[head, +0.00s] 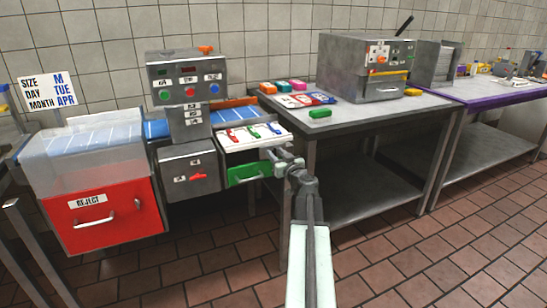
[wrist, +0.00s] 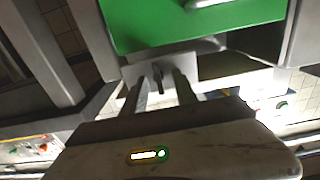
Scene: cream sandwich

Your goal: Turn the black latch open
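My gripper (head: 283,160) is at the right end of the white panel, above and right of the green drawer. In the wrist view my gripper (wrist: 159,88) shows two fingers apart. A small dark latch (wrist: 158,76) stands on a pale plate between the fingertips, with gaps visible on both sides. The latch cannot be made out in the head view, where my gripper covers that spot. The green drawer front (head: 249,174) is just left of my gripper; the green front also fills the top of the wrist view (wrist: 190,22).
The white panel (head: 262,143) carries red, green and blue levers. A grey control machine (head: 188,95) and a red reject bin (head: 105,215) stand left. A steel table (head: 350,114) with a grey box machine (head: 365,67) is right. The tiled floor in front is clear.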

